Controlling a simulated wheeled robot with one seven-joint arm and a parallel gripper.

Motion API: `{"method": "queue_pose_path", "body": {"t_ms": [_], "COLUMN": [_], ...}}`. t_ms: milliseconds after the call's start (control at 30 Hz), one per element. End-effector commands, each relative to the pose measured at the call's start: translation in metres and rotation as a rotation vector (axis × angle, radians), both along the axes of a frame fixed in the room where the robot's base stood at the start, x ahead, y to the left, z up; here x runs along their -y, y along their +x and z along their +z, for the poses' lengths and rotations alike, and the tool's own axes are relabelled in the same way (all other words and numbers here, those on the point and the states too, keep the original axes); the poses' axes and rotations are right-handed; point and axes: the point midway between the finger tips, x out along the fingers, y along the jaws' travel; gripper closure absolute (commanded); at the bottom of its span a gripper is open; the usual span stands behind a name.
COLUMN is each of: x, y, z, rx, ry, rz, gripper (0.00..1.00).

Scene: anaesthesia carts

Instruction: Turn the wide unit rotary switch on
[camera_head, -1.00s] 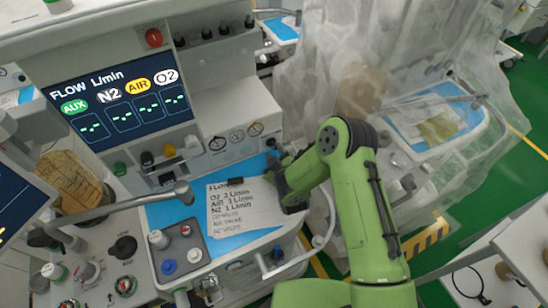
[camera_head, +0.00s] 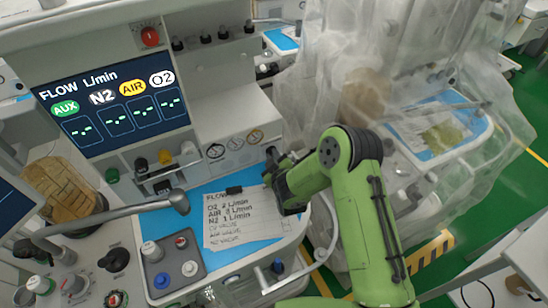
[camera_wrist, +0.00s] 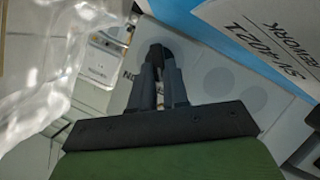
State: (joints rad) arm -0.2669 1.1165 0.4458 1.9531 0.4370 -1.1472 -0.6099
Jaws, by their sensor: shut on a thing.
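My gripper (camera_wrist: 157,65) points at the pale side panel of the wide unit (camera_head: 245,105). Its two dark fingers are closed together on a small black piece, which looks like the rotary switch knob (camera_wrist: 157,50). Upside-down letters that look like "ON" are printed on the panel beside the fingers. The fingers hide most of the knob, so its turn angle cannot be told. In the head view my gripper (camera_head: 272,168) is at the unit's right side, and the switch cannot be made out there.
A blue work surface (camera_head: 200,207) with a flow-note paper (camera_head: 242,228) lies left of my gripper. A lit flow screen (camera_head: 115,105) is above it. A plastic-draped cart (camera_head: 330,95) stands close on the right. A jointed grey arm (camera_head: 130,208) crosses the front left.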

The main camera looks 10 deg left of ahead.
Motion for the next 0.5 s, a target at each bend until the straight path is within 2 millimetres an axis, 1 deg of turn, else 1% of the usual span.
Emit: {"method": "queue_pose_path", "body": {"t_ms": [267,500], "x": [0.0008,0.0035], "y": [0.0004,0.0025], "z": [-0.0017,-0.0037], "rx": [-0.021,-0.098], "ry": [0.029,0.137], "rz": [0.000,-0.003], "gripper": [1.00,1.00]}}
